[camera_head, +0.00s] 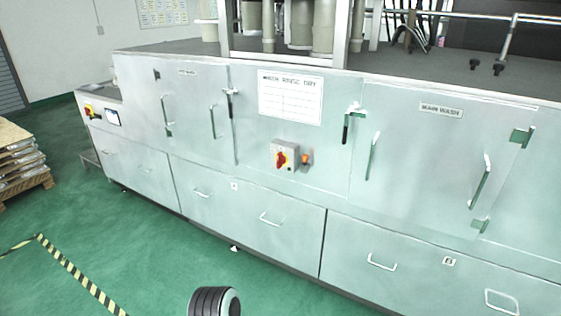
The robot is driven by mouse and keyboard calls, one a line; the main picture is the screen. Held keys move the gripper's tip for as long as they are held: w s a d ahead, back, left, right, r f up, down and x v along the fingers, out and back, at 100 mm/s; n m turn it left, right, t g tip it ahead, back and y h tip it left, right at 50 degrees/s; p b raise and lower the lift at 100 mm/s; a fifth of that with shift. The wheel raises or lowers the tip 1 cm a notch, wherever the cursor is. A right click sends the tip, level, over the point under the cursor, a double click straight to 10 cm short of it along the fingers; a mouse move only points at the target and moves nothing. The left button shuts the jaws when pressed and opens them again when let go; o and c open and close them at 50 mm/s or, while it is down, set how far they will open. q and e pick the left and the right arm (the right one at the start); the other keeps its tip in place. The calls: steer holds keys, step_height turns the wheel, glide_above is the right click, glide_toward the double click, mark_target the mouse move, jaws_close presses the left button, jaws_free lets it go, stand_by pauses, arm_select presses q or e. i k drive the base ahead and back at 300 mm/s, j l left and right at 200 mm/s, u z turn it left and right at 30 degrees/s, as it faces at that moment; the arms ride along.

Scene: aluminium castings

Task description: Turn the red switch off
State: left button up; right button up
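A red rotary switch (281,159) on a yellow plate sits on a small grey box (292,149) on the front of the pale green machine. A second, smaller red and yellow switch (89,110) is on the machine's left end panel.
An orange knob (305,159) sits just right of the switch box. Door handles (373,157) and drawer handles (270,218) stick out from the machine front. A loaded pallet (28,188) stands at the left. The green floor (130,240) before the machine is largely clear.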

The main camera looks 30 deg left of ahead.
mark_target(280, 159)
steer(key=i+j, duration=0.15)
steer(key=j, duration=0.2)
steer(key=i+j, duration=0.15)
steer(key=j, duration=0.2)
steer(key=i+j, duration=0.15)
steer(key=j, duration=0.2)
steer(key=i+j, duration=0.15)
steer(key=j, duration=0.2)
